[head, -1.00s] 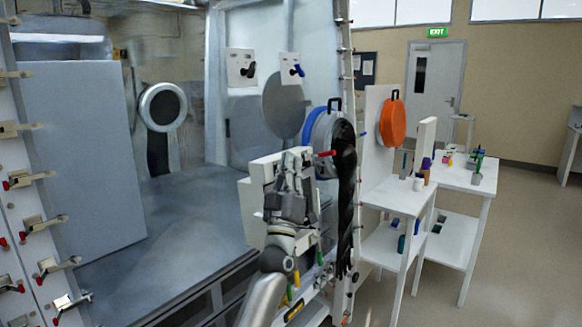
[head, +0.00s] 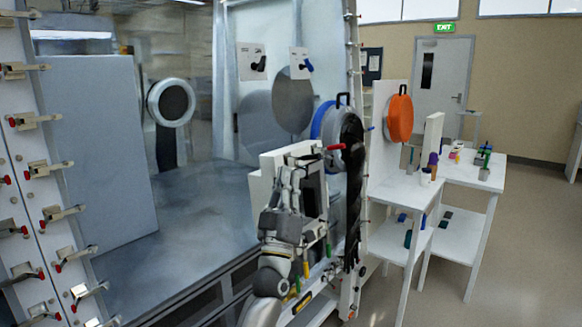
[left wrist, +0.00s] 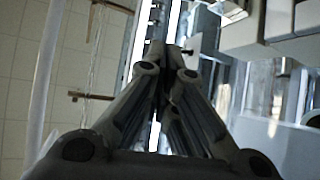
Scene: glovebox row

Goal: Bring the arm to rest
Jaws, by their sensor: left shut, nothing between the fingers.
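My left gripper (head: 292,166) points upward in front of the glovebox, beside a white box-like part with a dark opening (head: 312,193). Its fingers are together with nothing between them. The left wrist view shows the same closed fingers (left wrist: 173,50) meeting at the tips. My left arm rises from the bottom edge of the head view. My right gripper is in neither view.
A round port (head: 330,125) with a blue rim and black sleeve is just right of the gripper. Latches (head: 62,213) line the frame at left. White side tables (head: 405,190) with an orange disc (head: 399,118) stand at right. Open floor lies at far right.

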